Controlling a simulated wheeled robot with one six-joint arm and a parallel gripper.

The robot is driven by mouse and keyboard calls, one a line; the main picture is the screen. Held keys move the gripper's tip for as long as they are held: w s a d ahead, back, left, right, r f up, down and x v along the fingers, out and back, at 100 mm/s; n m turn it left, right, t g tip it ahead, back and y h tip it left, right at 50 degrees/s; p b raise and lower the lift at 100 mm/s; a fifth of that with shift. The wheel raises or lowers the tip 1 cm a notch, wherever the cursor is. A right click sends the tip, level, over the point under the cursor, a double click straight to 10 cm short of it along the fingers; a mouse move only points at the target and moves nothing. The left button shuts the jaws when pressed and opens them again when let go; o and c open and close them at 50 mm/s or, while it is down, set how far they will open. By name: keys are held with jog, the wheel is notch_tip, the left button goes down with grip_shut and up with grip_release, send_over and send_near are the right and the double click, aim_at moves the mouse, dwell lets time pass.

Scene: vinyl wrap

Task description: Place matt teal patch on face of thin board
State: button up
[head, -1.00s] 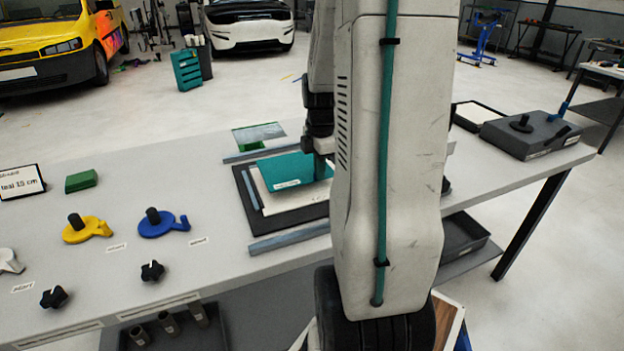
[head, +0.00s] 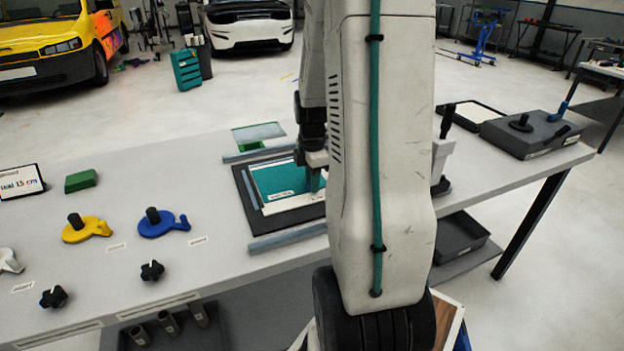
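The matt teal patch (head: 277,178) lies on or just above the face of the thin white board (head: 297,203), roughly lined up with it; a small white label shows near its front edge. I cannot tell if it lies fully flat. The board rests on a dark mat (head: 254,222) on the bench. My gripper (head: 314,180) is at the patch's right side, pointing down; my arm hides its fingertips and the right part of the patch and board.
Grey-blue bars (head: 285,238) lie in front of and behind the mat. A yellow handle (head: 87,229), a blue handle (head: 163,224), black knobs (head: 152,270) and a green block (head: 81,181) are on the left. A dark grey box (head: 530,135) stands at the right.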

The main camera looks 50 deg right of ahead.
jog(key=shift+r, duration=0.1)
notch_tip(320, 180, up, 12)
jog(key=a+r+m, duration=0.2)
jog(key=a+r, duration=0.2)
jog(key=a, duration=0.4)
jog(key=s+a+m, duration=0.3)
jog(key=s+a, duration=0.1)
jog(key=a, duration=0.3)
jog(key=s+a+r+m, duration=0.1)
jog(key=s+a+m, duration=0.2)
jog(key=a, duration=0.5)
jog(key=s+a+r+m+t, duration=0.1)
jog(key=s+a+m, duration=0.2)
jog(key=s+a, duration=0.2)
jog(key=shift+s+a+r+m, duration=0.15)
jog(key=shift+s+a+m, duration=0.2)
jog(key=shift+a, duration=0.8)
jog(key=shift+d, duration=0.15)
